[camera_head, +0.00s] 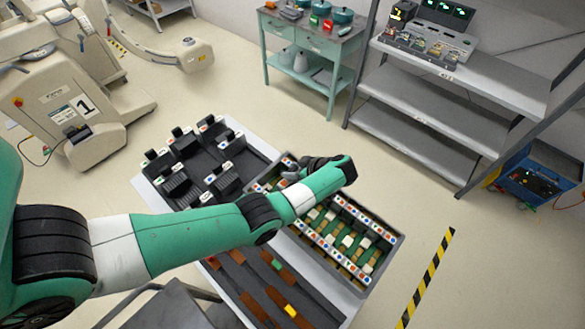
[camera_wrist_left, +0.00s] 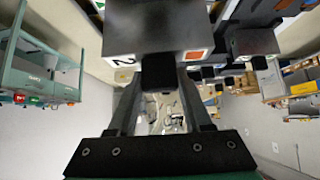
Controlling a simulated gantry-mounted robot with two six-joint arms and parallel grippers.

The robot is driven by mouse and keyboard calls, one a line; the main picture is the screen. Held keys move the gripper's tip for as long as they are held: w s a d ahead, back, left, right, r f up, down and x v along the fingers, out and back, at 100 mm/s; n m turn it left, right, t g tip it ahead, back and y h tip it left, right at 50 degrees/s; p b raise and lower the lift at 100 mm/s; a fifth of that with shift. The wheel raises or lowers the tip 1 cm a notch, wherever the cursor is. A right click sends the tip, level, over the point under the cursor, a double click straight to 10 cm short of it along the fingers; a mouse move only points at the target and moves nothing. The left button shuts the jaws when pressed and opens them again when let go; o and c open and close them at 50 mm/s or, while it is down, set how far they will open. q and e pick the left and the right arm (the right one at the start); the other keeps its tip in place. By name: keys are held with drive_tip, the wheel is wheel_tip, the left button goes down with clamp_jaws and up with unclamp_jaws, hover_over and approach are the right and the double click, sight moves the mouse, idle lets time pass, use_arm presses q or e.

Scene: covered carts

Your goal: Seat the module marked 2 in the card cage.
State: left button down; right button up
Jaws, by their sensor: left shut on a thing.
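The module marked 2 (camera_wrist_left: 165,28) is a dark grey block in the left wrist view, with a white 2 label and an orange square on its near edge. My left gripper (camera_wrist_left: 158,75) is shut on it. In the head view my left gripper (camera_head: 303,168) is over the far end of the card cage (camera_head: 392,258), a dark open box with rows of lettered, coloured labels and pale guides inside. The arm hides part of the cage, and how high the module is above it cannot be told. My right gripper is not in view.
Left of the cage on the same cart, a black tray (camera_head: 207,160) holds several black modules. A nearer tray (camera_head: 262,290) holds brown strips with green and yellow pieces. A grey shelf rack (camera_head: 430,125) and a green trolley (camera_head: 312,45) stand behind.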

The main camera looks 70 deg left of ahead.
sight(296, 181)
use_arm(q)
drive_tip(key=shift+f+b, duration=2.45)
drive_tip(key=shift+f, duration=1)
drive_tip(key=shift+c, duration=1.2)
unclamp_jaws()
drive_tip(key=p+v, duration=0.2)
drive_tip(key=v, duration=0.9)
drive_tip(key=shift+w+d+r, duration=0.15)
drive_tip(key=shift+r, duration=0.05)
